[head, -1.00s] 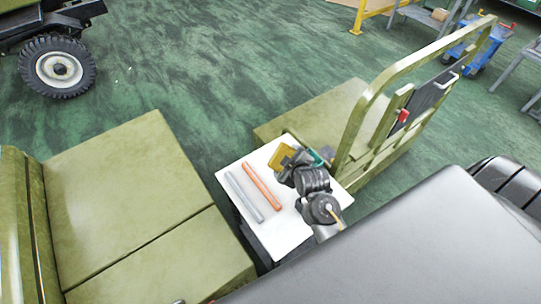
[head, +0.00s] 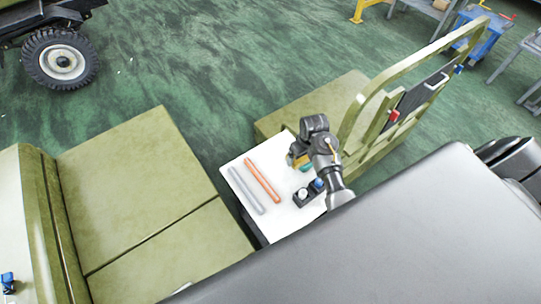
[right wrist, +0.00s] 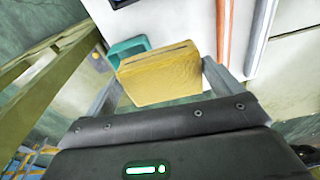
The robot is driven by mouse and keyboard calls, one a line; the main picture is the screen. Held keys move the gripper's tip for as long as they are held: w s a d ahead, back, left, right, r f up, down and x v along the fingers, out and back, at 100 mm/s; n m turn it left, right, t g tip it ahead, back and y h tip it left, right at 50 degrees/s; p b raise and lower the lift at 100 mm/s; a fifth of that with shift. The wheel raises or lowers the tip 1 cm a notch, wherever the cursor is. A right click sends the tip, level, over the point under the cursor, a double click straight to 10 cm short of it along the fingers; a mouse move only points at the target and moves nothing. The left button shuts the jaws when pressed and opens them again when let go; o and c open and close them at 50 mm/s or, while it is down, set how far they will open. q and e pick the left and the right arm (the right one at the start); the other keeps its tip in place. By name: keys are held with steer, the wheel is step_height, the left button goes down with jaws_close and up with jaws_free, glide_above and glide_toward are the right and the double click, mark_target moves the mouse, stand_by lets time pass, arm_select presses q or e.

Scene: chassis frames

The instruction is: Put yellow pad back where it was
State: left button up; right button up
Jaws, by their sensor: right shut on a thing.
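The yellow pad (right wrist: 158,75) is a flat block held between the two fingers of my right gripper (right wrist: 162,82) in the right wrist view. In the head view my right gripper (head: 297,158) is over the far right part of the white tabletop (head: 283,221). There the arm covers most of the pad (head: 292,158). A teal object (right wrist: 126,50) is just beyond the pad; whether they touch is unclear. My left gripper is not in view.
An orange bar (head: 262,180) and a grey bar (head: 246,190) lie side by side on the tabletop. A small dark box with knobs (head: 308,193) is near its right edge. An olive seat (head: 150,190) stands left, and an olive frame (head: 400,85) right.

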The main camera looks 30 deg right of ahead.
steer(key=w+a+f+b, duration=0.1)
steer(key=w+f+b, duration=0.1)
steer(key=w+f, duration=0.1)
steer(key=w+a+f+b, duration=0.2)
steer(key=w+f+b, duration=0.1)
steer(key=w, duration=0.1)
steer(key=w+a+f+b, duration=0.2)
steer(key=w+f, duration=0.1)
steer(key=w, duration=0.1)
steer(key=shift+w, duration=0.3)
steer(key=shift+w+a+f+b, duration=0.25)
steer(key=shift+w+b, duration=0.1)
steer(key=shift+b, duration=0.45)
